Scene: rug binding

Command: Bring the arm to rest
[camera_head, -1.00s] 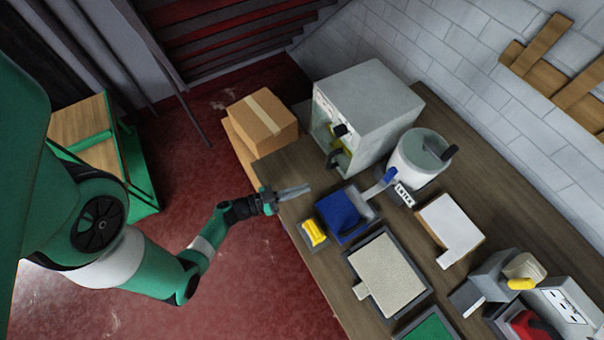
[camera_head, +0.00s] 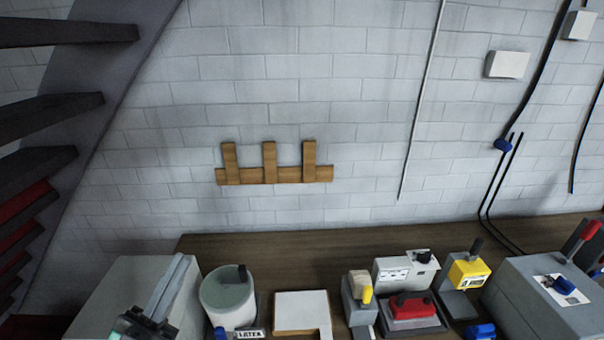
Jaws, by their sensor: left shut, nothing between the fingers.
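My left gripper (camera_head: 180,262) rises from the bottom edge at the lower left, its two grey fingers close together, pointing up, shut with nothing between them. It shows in front of the large pale grey box machine (camera_head: 115,290); I cannot tell the gap between them. Only the gripper's end and a bit of its dark green wrist show; the rest of the left arm is below the picture. My right arm is not in view.
A latex pot (camera_head: 228,298), a white-topped block (camera_head: 302,312), a red-topped device (camera_head: 412,308), a yellow-and-grey device (camera_head: 466,272) and a grey machine (camera_head: 535,305) stand along the wooden bench (camera_head: 300,248). A wooden rack (camera_head: 275,175) hangs on the wall.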

